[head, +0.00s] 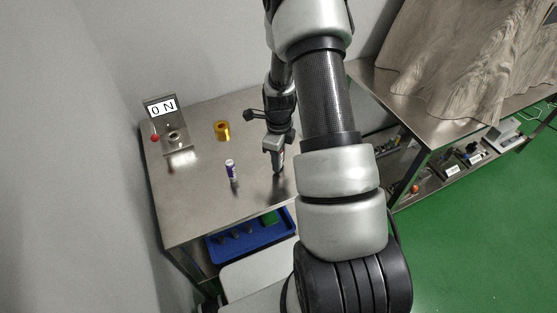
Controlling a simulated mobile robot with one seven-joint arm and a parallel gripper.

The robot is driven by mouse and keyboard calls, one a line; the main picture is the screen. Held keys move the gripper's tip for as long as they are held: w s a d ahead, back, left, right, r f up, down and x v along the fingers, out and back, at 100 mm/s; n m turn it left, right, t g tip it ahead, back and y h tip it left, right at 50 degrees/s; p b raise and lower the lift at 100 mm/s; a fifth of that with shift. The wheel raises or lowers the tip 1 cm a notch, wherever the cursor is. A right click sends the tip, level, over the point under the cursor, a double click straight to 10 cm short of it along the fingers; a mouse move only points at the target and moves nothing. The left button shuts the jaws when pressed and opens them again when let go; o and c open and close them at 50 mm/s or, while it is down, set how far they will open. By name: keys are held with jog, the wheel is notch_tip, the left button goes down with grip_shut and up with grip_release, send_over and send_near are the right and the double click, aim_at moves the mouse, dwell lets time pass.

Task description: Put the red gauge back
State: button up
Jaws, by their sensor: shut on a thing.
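My gripper (275,152) is over the right part of the steel table (205,205), pointing down. It looks shut on a small greyish thing between or below its fingers, too small and dark to identify. Whether that thing touches the table I cannot tell. I cannot make out a thing that is clearly the red gauge. A small red round part (155,138) shows at the left side of a grey stand (177,140) with an "ON" sign (162,107).
A gold ring-shaped piece (222,130) and a small upright blue and white cylinder (231,170) stand left of my gripper. A blue tray (248,240) with dark items is below the front edge. A cloth-covered bench (375,85) stands at right. The table's front left is clear.

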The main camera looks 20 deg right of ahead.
jog(key=shift+f, duration=0.4)
jog(key=o, duration=1.1)
jog(key=shift+c, duration=0.2)
jog(key=shift+r, duration=0.1)
